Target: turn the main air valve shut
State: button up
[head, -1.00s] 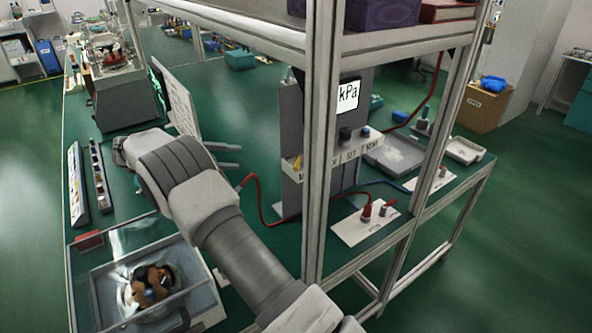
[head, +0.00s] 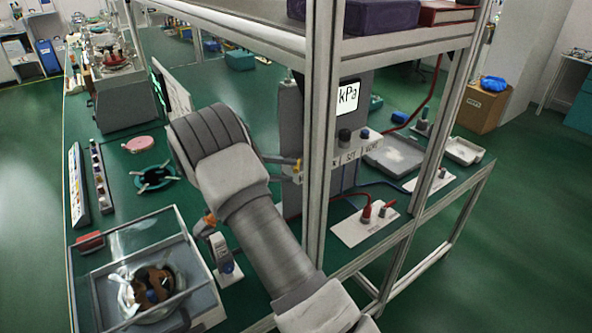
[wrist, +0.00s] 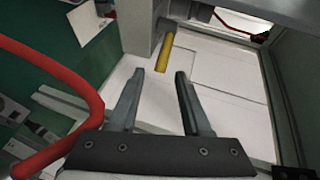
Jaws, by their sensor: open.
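A yellow lever (head: 298,167), which looks like the air valve's handle, sits at the left end of the labelled strip on the grey pressure unit (head: 291,125). Its label is not readable. In the wrist view the lever (wrist: 165,52) is a short yellow bar against a white face, just beyond the fingertips and roughly between their lines. My gripper (wrist: 160,74) is open, with nothing between its fingers. In the head view my wrist hides most of the gripper and the lower left of the unit.
A frame post (head: 322,120) stands right beside the lever, with a shelf (head: 400,40) above. A red hose (wrist: 85,75) curves along the left of the wrist view. A clear-covered box (head: 140,270) stands on the bench at lower left.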

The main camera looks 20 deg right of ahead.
aim_at(296, 169)
jog(key=shift+x, duration=1.7)
grip_shut()
